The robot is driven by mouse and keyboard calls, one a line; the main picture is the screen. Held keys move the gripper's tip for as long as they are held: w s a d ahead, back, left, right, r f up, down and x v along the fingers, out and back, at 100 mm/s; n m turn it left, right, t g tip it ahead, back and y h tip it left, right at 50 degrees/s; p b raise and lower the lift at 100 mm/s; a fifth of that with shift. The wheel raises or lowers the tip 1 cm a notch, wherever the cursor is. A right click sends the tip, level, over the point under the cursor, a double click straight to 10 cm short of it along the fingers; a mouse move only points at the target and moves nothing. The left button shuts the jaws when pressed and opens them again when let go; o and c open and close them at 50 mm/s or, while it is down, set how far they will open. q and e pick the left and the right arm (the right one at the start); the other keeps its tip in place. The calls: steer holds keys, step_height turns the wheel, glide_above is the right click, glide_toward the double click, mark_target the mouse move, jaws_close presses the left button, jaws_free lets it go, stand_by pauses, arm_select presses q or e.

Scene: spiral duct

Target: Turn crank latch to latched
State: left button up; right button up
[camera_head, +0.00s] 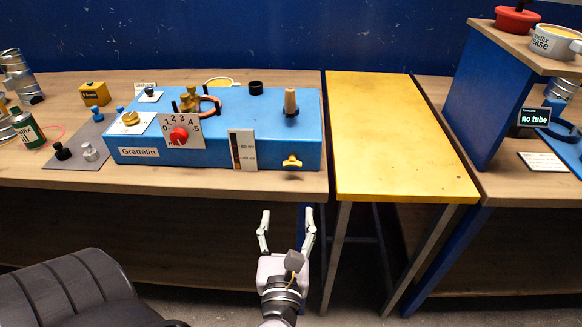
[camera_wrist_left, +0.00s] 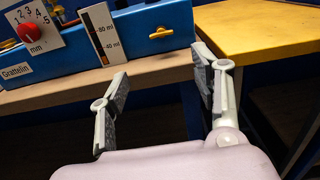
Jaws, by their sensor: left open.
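The blue Grattelin machine (camera_head: 222,150) stands on the wooden bench. A small yellow wing-shaped latch (camera_head: 292,161) sits on the right of its front face; it also shows in the left wrist view (camera_wrist_left: 161,33), lying roughly along the face. A crank with an upright wooden handle (camera_head: 290,101) stands on top at the right end. I cannot tell which of the two is the crank latch. My left gripper (camera_head: 287,222) is open and empty, in front of and below the bench edge, apart from the yellow latch. Its two fingers also show in the left wrist view (camera_wrist_left: 160,78).
A red dial (camera_head: 179,135) and a gauge plate (camera_head: 242,150) are on the machine's front. The bench's front edge lies between my gripper and the machine. A bare yellow table (camera_head: 395,135) stands to the right. A dark chair (camera_head: 70,290) is at lower left.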

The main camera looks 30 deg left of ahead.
mark_target(292, 167)
arm_select(q)
steer(key=p+x, duration=0.3)
steer(key=x, duration=1.2)
steer(key=shift+w, duration=0.4)
steer(key=shift+s, duration=0.15)
steer(key=c, duration=0.9)
steer(key=shift+p, duration=0.3)
jaws_close()
